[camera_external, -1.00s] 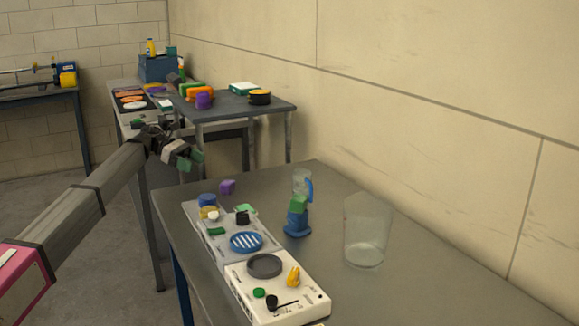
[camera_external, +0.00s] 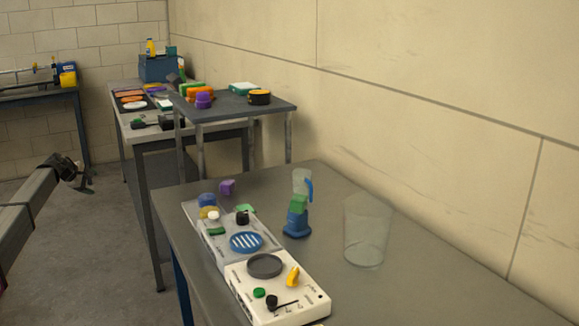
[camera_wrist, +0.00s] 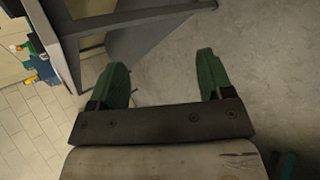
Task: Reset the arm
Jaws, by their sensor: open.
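My gripper (camera_wrist: 160,85) shows in the wrist view with its two green fingers spread apart and nothing between them. Behind the fingers are bare floor and a dark table frame. In the external view my arm reaches in from the left edge, and its end (camera_external: 82,180) hangs over the floor, left of the tables and clear of them. The fingers are small and hard to make out there.
The near grey table (camera_external: 400,290) carries a white device (camera_external: 310,300), a blue and green stack (camera_external: 297,222) and a clear bin (camera_external: 367,232). Farther tables hold a blue box (camera_external: 158,68), an orange thing and a black pot (camera_external: 259,97). The floor (camera_external: 110,260) is open.

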